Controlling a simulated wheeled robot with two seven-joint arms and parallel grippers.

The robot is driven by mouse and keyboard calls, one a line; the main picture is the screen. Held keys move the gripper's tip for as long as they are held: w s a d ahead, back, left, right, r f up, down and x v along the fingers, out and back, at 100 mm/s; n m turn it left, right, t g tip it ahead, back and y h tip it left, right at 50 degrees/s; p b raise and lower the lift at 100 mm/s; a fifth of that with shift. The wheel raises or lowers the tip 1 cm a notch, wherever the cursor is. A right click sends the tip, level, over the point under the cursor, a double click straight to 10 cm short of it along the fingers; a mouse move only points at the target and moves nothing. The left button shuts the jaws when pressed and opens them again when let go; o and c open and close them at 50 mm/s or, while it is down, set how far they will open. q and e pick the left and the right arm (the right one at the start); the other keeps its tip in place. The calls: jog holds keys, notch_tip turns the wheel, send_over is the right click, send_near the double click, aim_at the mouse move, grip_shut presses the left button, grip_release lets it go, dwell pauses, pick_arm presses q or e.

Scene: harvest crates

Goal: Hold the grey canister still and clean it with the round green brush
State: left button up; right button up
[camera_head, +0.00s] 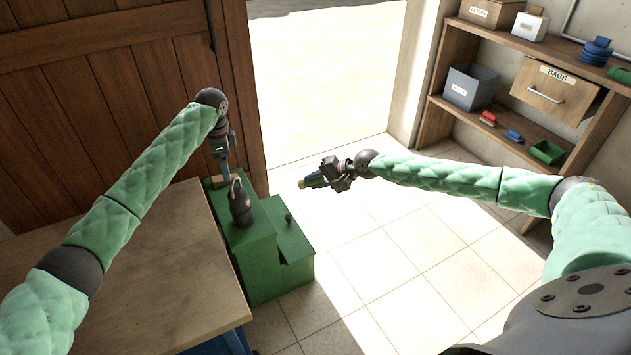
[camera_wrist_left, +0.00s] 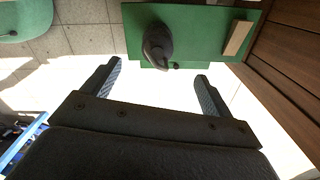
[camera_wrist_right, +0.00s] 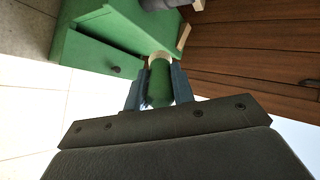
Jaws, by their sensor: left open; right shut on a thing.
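The grey canister (camera_head: 240,207) stands on top of a green cabinet (camera_head: 245,245); it also shows in the left wrist view (camera_wrist_left: 157,46). My left gripper (camera_head: 225,178) is open and empty, just behind and above the canister in the head view. In the left wrist view its fingers (camera_wrist_left: 158,72) are spread, with the canister beyond the gap between them. My right gripper (camera_head: 322,180) is shut on the round green brush (camera_wrist_right: 160,88), whose pale end (camera_wrist_right: 160,58) points away from the palm. The brush is in the air to the right of the cabinet, apart from the canister.
A tan block (camera_wrist_left: 238,38) lies on the cabinet top beside the canister. A wooden table (camera_head: 130,275) stands at the left and a wooden door (camera_head: 120,80) behind. Shelves with bins (camera_head: 470,88) are at the right. The tiled floor (camera_head: 400,230) between is clear.

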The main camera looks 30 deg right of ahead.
aim_at(232, 190)
pick_arm(q)
jog(key=shift+f, duration=6)
jog(key=shift+c, duration=0.5)
jog(key=c, duration=1.7)
jog(key=shift+o, duration=0.2)
